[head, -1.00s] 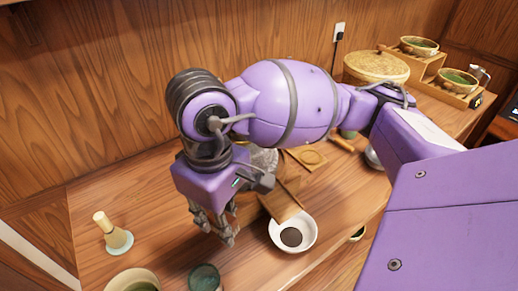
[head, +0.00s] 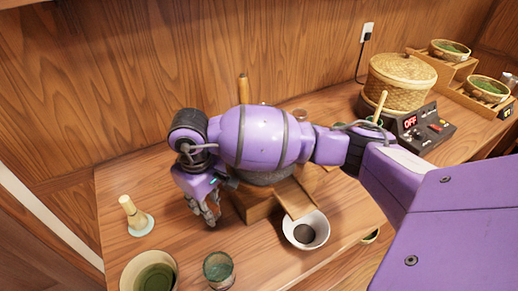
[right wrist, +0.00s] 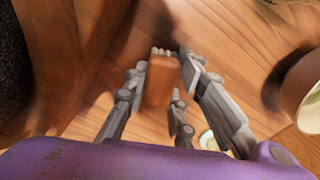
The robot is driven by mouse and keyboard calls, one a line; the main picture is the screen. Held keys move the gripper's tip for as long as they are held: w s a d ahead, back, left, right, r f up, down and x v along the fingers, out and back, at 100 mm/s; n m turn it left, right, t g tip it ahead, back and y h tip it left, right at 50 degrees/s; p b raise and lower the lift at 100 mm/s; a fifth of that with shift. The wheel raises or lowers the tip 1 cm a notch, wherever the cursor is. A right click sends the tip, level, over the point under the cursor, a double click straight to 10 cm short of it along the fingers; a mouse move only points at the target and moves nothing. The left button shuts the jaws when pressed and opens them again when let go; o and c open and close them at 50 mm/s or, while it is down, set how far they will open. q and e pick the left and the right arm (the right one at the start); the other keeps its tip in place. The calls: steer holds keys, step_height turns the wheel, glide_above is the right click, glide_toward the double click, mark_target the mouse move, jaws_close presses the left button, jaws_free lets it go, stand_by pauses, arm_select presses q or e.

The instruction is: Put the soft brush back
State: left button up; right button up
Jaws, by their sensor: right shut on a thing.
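The soft brush (right wrist: 159,80) shows in the right wrist view as a brown wooden block with pale bristles at its far end. My right gripper (right wrist: 162,92) is shut on the block, with fingers on both sides of it. In the head view, this gripper (head: 208,213) points down over the table, left of a wooden box and a white bowl. The brush is too small or hidden to make out there. My left gripper is in neither view.
A bamboo whisk on a pale stand (head: 138,221) is left of the gripper. The wooden box (head: 250,209) and white bowl (head: 291,234) are close on the right. A steamer basket (head: 400,88) stands far right.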

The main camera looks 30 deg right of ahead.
mark_target(208, 204)
steer(key=shift+w+f, duration=0.1)
steer(key=shift+f, duration=0.05)
steer(key=shift+f, duration=0.1)
steer(key=shift+f, duration=0.15)
steer(key=o, duration=1)
step_height(208, 204, up, 13)
steer(key=shift+f+b, duration=0.2)
steer(key=shift+b, duration=0.1)
